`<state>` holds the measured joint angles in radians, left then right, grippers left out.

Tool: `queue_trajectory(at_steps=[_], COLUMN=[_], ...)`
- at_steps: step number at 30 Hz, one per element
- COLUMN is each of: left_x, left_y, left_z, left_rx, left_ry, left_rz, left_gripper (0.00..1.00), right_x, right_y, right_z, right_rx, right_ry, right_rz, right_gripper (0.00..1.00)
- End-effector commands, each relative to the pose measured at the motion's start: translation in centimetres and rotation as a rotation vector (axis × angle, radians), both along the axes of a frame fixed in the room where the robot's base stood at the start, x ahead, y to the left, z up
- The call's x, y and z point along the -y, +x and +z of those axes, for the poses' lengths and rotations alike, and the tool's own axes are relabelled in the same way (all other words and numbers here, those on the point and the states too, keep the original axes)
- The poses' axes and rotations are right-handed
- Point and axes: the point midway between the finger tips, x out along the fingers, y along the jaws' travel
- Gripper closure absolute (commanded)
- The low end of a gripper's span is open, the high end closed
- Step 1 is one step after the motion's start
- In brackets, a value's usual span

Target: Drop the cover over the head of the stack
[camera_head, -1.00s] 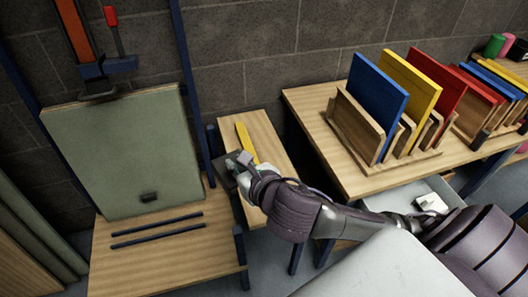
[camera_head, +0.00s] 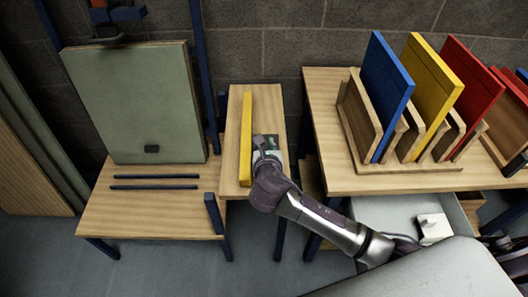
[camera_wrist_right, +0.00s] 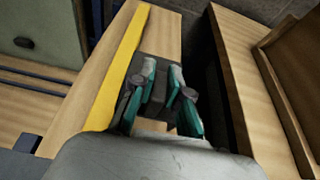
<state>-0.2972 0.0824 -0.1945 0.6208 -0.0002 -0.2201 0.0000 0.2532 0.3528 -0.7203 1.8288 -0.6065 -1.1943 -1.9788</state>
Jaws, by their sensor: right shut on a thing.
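My right gripper (camera_head: 268,146) is over the narrow wooden table, right beside the yellow bar (camera_head: 246,135). It is shut on a flat dark grey piece (camera_head: 278,158), partly hidden by the hand. In the right wrist view the teal fingers (camera_wrist_right: 157,105) close around this dark piece (camera_wrist_right: 158,70), with the yellow bar (camera_wrist_right: 118,70) to their left. Whether the piece touches the table is unclear. A large green panel (camera_head: 130,95) with a small black block near its lower edge stands tilted on the left table. No stack or cover is clearly identifiable. My left gripper is out of view.
The left table (camera_head: 150,218) carries two dark blue rails (camera_head: 155,182) and a short blue post (camera_head: 213,213). On the right table (camera_head: 400,183), a wooden rack (camera_head: 362,115) holds blue, yellow and red panels. A gap separates the narrow and right tables.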

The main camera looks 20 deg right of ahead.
Motion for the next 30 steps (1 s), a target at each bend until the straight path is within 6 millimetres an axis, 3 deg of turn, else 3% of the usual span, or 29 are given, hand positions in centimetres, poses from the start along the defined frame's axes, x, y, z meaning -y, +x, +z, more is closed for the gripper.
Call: queue_trajectory(at_steps=[6, 16, 27, 28, 30], left_x=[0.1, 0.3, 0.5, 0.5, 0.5], left_y=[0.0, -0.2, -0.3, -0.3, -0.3], left_z=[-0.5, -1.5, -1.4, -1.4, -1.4], left_rx=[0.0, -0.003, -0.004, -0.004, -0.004], left_ry=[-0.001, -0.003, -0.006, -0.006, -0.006], left_rz=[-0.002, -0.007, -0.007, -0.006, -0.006], left_gripper=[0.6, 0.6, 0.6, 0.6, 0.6], right_x=[0.1, 0.1, 0.1, 0.1, 0.1], right_y=[2.3, 2.4, 2.4, 2.4, 2.4], right_z=[-1.4, -5.3, -5.7, -5.8, -5.7], right_rx=[0.001, -0.004, -0.001, -0.001, 0.0], right_ry=[0.0, -0.001, -0.002, -0.001, -0.001], right_rz=[0.0, 0.0, 0.001, 0.002, 0.002], right_gripper=[1.0, 1.0, 1.0, 0.83, 0.72])
